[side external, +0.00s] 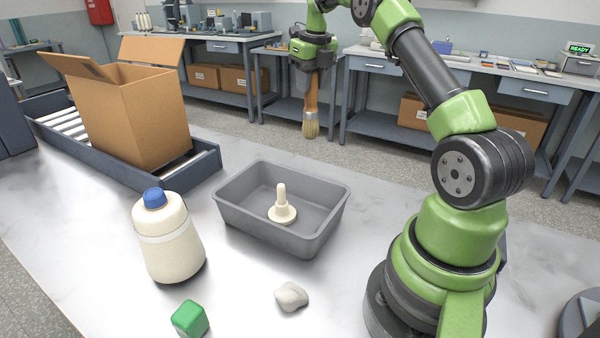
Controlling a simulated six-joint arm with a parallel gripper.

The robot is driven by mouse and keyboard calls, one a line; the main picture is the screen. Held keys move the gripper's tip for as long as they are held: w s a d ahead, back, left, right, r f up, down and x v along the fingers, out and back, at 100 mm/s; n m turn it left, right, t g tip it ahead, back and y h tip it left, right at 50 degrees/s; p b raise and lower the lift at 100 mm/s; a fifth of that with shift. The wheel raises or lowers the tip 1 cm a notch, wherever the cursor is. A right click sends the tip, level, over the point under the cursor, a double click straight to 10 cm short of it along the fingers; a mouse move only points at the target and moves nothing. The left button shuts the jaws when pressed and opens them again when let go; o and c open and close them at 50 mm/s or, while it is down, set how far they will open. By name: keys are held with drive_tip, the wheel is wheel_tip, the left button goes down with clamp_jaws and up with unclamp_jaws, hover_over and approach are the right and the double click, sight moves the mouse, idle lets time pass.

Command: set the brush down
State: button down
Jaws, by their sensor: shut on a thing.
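The brush (311,118) has a brown wooden handle, a metal ferrule and pale bristles. It hangs upright with the bristles down, in the air above and beyond the grey tray (240,222). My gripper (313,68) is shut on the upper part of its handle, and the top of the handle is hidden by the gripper. A cream bobbin (282,208) stands upright inside the tray, with its wide base on the tray floor.
A cream bottle with a blue cap (170,245) stands left of the tray. A green cube (190,319) and a pale lump (291,297) lie in front. An open cardboard box (140,115) sits on a roller conveyor (205,170) at left.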

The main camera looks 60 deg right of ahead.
wheel_tip(320, 180, down, 10)
drive_tip(key=w, duration=0.2)
drive_tip(key=shift+w+a+f, duration=0.15)
drive_tip(key=shift+w+a, duration=0.15)
drive_tip(key=shift+a, duration=0.15)
drive_tip(key=shift+f, duration=0.1)
drive_tip(key=c, duration=0.8)
unclamp_jaws()
